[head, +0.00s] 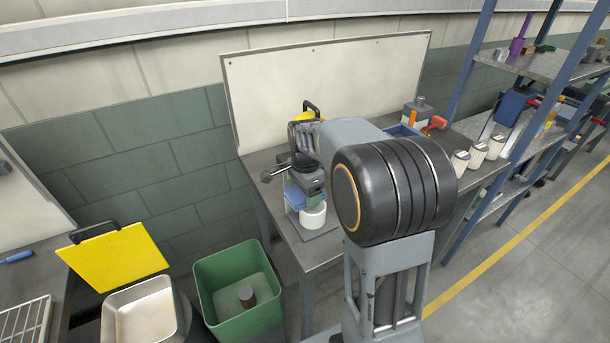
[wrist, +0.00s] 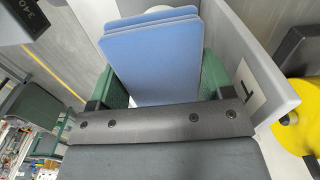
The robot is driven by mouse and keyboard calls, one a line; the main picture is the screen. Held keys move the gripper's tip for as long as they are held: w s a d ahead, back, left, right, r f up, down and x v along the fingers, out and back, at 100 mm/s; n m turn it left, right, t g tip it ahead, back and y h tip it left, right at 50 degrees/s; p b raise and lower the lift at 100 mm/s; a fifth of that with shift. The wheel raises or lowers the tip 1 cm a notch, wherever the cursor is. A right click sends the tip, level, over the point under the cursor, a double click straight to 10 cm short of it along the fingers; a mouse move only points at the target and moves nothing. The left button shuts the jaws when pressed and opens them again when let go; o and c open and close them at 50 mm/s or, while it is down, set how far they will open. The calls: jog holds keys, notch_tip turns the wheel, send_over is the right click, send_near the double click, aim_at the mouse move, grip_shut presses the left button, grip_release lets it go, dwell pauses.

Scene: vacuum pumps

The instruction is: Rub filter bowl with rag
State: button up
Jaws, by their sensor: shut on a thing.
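My gripper (head: 306,188) is over the table in the head view, its green fingers pointing down. It is shut on a folded blue rag (wrist: 150,55), which stands out past the green fingers in the wrist view. The rag (head: 294,197) also shows in the head view, left of the fingers. A white cylinder (head: 313,216), likely the filter bowl, is just below the gripper. A white rounded edge (wrist: 160,9) shows behind the rag in the wrist view. Whether the rag touches the bowl is hidden.
A grey upright plate (wrist: 250,60) is close beside the fingers. A green bin (head: 215,283), a metal tray (head: 118,318) and a yellow panel (head: 115,258) are at left. A shelf rack (head: 540,65) is right.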

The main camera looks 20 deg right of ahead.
jog(key=shift+r+p, duration=1.35)
jog(key=shift+r, duration=0.65)
